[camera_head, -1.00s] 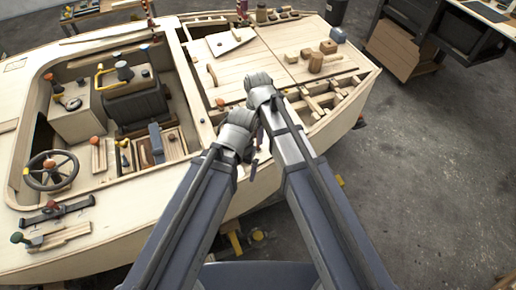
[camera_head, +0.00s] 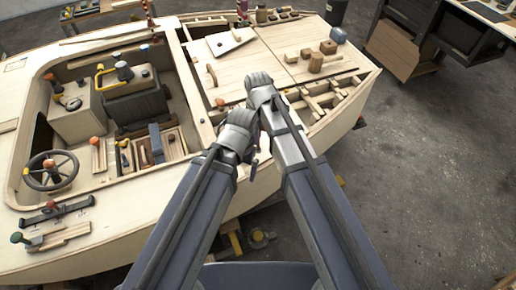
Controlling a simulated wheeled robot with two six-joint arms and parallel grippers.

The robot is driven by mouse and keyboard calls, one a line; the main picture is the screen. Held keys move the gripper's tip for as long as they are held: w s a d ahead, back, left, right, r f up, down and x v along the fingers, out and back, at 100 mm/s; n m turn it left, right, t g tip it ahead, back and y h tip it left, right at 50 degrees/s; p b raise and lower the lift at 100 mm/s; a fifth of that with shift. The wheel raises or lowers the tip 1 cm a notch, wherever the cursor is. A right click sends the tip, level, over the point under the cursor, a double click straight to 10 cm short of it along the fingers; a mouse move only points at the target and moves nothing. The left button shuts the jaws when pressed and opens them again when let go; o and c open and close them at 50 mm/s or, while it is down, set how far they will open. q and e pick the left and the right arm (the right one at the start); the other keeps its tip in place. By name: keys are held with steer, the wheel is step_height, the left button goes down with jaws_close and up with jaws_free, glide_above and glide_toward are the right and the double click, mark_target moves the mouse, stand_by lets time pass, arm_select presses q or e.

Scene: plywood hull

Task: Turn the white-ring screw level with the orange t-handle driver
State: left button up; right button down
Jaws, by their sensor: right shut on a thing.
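My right gripper (camera_head: 261,84) reaches up from the lower right to the hull's side deck. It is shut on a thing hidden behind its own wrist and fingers. My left gripper (camera_head: 239,122) is close beside it, just lower and to the left. Its fingers are turned away, so I cannot tell whether it is open. The white-ring screw cannot be made out. I cannot clearly identify the orange t-handle driver. A small orange-topped piece (camera_head: 220,102) stands on the deck left of my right gripper, too small to identify.
The plywood hull (camera_head: 120,222) fills the left and middle. Its cockpit holds a steering wheel (camera_head: 50,171) and a dark console (camera_head: 138,100). Wooden blocks (camera_head: 316,62) sit on the deck beyond my grippers. Slotted framing (camera_head: 330,95) lies to their right. Open floor (camera_head: 430,170) spreads at right.

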steer(key=shift+m, duration=1)
